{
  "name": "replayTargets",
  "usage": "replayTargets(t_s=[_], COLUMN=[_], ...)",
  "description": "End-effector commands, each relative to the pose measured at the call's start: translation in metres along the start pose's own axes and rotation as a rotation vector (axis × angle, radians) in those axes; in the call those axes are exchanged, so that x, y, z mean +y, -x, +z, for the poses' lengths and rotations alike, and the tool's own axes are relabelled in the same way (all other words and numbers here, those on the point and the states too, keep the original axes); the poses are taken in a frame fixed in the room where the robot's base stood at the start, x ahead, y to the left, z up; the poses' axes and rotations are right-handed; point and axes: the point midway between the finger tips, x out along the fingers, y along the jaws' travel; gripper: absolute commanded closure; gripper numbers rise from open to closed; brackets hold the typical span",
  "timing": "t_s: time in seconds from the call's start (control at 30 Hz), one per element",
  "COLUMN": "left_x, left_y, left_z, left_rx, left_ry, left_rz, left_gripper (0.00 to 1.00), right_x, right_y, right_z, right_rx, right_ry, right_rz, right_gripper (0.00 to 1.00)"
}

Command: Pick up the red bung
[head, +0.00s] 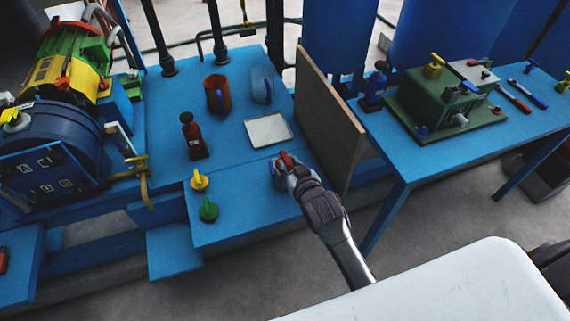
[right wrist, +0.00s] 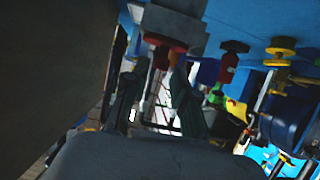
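The red bung (head: 286,159) shows at the tip of my right gripper (head: 283,171), near the front right edge of the low blue platform. In the right wrist view, a red piece (right wrist: 165,41) sits just beyond and between the fingertips of my right gripper (right wrist: 158,80). The two dark fingers stand apart with a gap between them, and I see no clear contact with the red piece. The gripper's hand hides part of the bung in the head view. My left gripper is not in view.
On the blue platform (head: 235,220) are a white tray (head: 268,130), a dark red bottle (head: 194,138), an orange mug (head: 217,94), a clear jug (head: 261,84), a yellow knob (head: 199,180) and a green knob (head: 208,210). An upright wooden board (head: 325,125) stands close on the right.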

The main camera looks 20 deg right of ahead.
Motion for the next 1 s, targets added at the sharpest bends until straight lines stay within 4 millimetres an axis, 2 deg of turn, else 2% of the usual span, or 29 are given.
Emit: replayTargets(t_s=[0.2, 0.3, 0.57, 0.73, 1.0], left_x=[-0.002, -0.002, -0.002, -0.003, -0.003], left_y=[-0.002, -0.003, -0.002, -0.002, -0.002], left_z=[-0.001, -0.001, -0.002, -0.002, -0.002], left_rx=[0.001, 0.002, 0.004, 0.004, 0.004], left_ry=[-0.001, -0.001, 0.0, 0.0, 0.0], left_rz=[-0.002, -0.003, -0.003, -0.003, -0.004], left_gripper=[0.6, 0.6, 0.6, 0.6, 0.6], right_x=[0.0, 0.0, 0.0, 0.0, 0.0], right_y=[-0.034, -0.043, -0.045, -0.044, -0.044], right_z=[-0.003, -0.003, -0.003, -0.003, -0.003], right_rx=[0.001, 0.002, 0.001, 0.001, 0.001], right_ry=[0.0, 0.0, 0.0, 0.0, 0.0], right_rz=[0.0, 0.0, 0.0, 0.0, -0.001], right_gripper=[0.73, 0.73, 0.73, 1.0, 1.0])
